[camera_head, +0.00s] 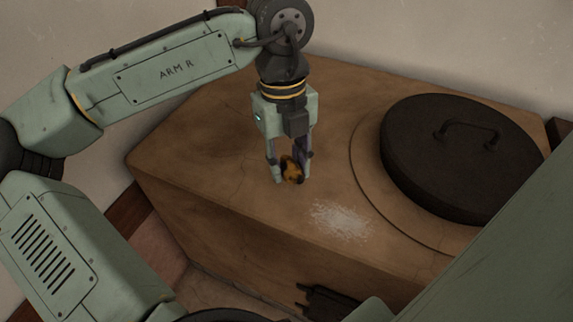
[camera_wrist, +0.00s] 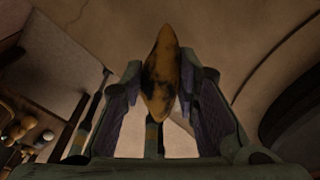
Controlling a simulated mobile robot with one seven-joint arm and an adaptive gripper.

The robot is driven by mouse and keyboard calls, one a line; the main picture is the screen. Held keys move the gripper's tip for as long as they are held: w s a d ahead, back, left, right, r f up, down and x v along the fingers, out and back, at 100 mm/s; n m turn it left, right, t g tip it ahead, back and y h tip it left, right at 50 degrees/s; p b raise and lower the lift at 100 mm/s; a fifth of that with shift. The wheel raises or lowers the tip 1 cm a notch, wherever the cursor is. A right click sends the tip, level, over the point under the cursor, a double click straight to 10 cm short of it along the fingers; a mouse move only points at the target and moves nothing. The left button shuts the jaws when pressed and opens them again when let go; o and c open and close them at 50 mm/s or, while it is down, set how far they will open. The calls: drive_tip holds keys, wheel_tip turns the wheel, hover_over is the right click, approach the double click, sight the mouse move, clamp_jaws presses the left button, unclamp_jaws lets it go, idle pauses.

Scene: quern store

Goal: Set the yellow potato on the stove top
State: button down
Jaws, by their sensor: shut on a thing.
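The yellow potato (camera_head: 291,170) is a small yellow-brown lump with dark patches. My gripper (camera_head: 290,172) is shut on it and points down over the tan stove top (camera_head: 215,135). In the wrist view the potato (camera_wrist: 162,75) sits upright between the two fingers of my gripper (camera_wrist: 165,100). Its lower end looks close to the stove top, but I cannot tell whether it touches.
A large dark round lid (camera_head: 450,155) with a handle covers a raised ring on the right of the stove top. A pale powdery patch (camera_head: 341,220) lies in front of my gripper. The left part of the top is clear. Several small round things (camera_wrist: 25,125) show at the wrist view's left.

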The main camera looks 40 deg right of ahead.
sight(287, 169)
drive_tip(key=shift+w+d+f, duration=0.1)
drive_tip(key=shift+w+d, duration=0.15)
drive_tip(key=shift+w, duration=0.2)
drive_tip(key=shift+w+d, duration=0.2)
drive_tip(key=shift+w, duration=0.25)
drive_tip(key=shift+f+b, duration=0.35)
drive_tip(key=shift+f, duration=1.4)
drive_tip(key=shift+f, duration=0.1)
drive_tip(key=c, duration=1.2)
unclamp_jaws()
drive_tip(key=shift+c, duration=0.2)
drive_tip(key=r, duration=0.4)
drive_tip(key=w+r+p, duration=0.1)
drive_tip(key=r, duration=0.3)
drive_tip(key=r+p, duration=0.1)
drive_tip(key=r, duration=0.3)
drive_tip(key=shift+w+d+r, duration=0.1)
drive_tip(key=shift+w+d, duration=0.05)
drive_tip(key=shift+w, duration=0.1)
